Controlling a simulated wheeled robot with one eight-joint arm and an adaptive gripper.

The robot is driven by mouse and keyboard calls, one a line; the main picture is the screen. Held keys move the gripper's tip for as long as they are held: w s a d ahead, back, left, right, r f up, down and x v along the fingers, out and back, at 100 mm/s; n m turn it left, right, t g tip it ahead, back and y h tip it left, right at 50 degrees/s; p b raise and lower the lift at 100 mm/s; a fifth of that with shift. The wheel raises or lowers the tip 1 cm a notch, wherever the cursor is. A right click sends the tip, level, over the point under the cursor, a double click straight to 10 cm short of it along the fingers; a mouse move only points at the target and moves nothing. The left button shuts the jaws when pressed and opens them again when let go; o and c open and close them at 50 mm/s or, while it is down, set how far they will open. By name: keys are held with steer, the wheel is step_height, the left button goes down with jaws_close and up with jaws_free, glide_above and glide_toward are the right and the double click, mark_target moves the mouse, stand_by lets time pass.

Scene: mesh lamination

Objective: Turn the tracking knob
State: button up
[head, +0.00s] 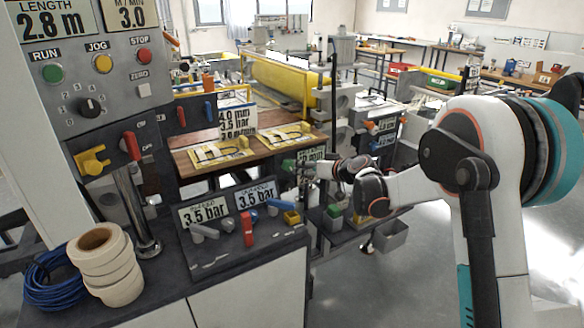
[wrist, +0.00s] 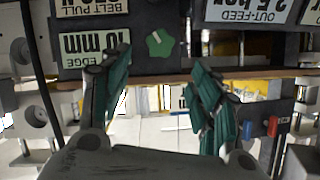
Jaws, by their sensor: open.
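A green star-shaped knob with a pale pointer mark (wrist: 160,43) sits on a dark panel in the wrist view, beside the upside-down "EDGE 10 mm" display (wrist: 92,43). I take it for the tracking knob. In the head view a green knob (head: 289,165) shows small, left of a display. My gripper (wrist: 158,68) is open, with its two teal fingers on either side of the gap in line with the knob. Nothing is between the fingers, and I see no contact with the knob. In the head view my gripper (head: 306,170) is small and close to the panel.
Two "3.5 bar" displays (head: 204,211) and a red lever (head: 247,228) are on the lower console. A wooden shelf edge (wrist: 250,74) runs behind my fingers in the wrist view. A control panel (head: 75,75), tape rolls (head: 108,264) and blue cable (head: 52,277) are at left.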

mark_target(290, 165)
steer(key=b+x, duration=0.3)
steer(key=x, duration=0.7)
steer(key=shift+w+a+f, duration=0.15)
steer(key=shift+w+a, duration=0.1)
steer(key=shift+w, duration=0.05)
steer(key=c, duration=1)
